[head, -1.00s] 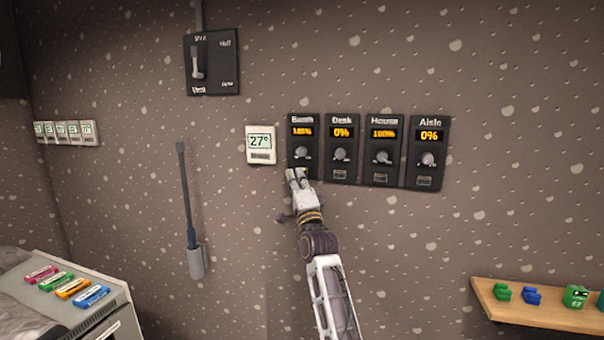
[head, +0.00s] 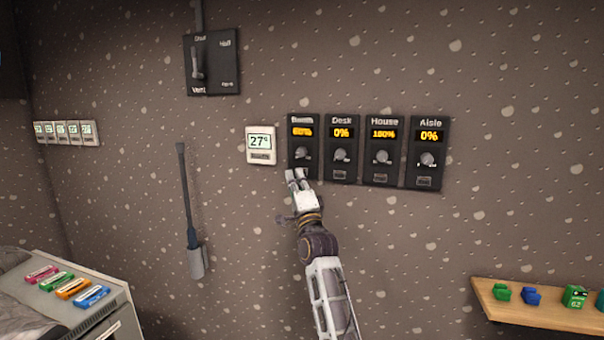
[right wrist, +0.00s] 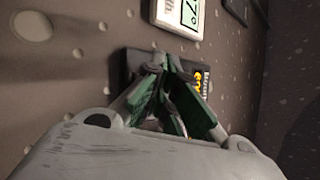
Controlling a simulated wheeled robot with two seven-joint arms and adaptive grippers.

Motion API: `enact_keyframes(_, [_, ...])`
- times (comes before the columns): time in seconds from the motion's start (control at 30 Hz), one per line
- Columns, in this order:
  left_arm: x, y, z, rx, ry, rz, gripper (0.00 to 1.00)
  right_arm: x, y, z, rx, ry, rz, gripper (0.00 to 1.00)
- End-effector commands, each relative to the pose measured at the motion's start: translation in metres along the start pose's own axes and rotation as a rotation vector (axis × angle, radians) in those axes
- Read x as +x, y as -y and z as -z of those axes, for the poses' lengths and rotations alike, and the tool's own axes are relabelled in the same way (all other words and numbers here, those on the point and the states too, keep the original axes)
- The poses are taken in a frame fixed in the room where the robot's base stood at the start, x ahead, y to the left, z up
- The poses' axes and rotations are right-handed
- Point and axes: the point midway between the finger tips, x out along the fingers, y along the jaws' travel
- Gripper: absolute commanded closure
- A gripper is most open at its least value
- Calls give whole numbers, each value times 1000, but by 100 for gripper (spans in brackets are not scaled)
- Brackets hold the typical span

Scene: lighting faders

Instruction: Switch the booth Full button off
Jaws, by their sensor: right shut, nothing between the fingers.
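The booth panel (head: 303,132) is the leftmost of the dark dimmer panels on the wall. Its orange display reads about 60%, blurred, with a round knob (head: 303,153) below it. My right gripper (head: 297,174) is shut and empty, with its fingertips at the panel's lower end, over the place where the other panels have a small button. That button on the booth panel is hidden behind the fingers. In the right wrist view, the green-padded fingertips (right wrist: 163,68) meet in front of the booth panel (right wrist: 133,66). I cannot tell whether they touch it. My left gripper is not in view.
The Desk (head: 342,170), House (head: 384,175) and Aisle (head: 427,170) panels stand close to the right, reading 0%, 100% and 0%. A white 27° thermostat (head: 260,145) is close to the left. A shelf (head: 540,311) sits at lower right.

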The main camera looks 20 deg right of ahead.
Motion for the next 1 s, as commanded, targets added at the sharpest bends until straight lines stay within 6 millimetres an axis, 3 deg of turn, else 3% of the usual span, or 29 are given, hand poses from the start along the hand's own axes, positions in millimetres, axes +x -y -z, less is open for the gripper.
enact_keyframes(0.53, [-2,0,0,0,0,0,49,-3,3,-3,1,0,0,100])
enact_keyframes(1.0, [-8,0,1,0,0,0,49,-22,17,-17,2,0,0,100])
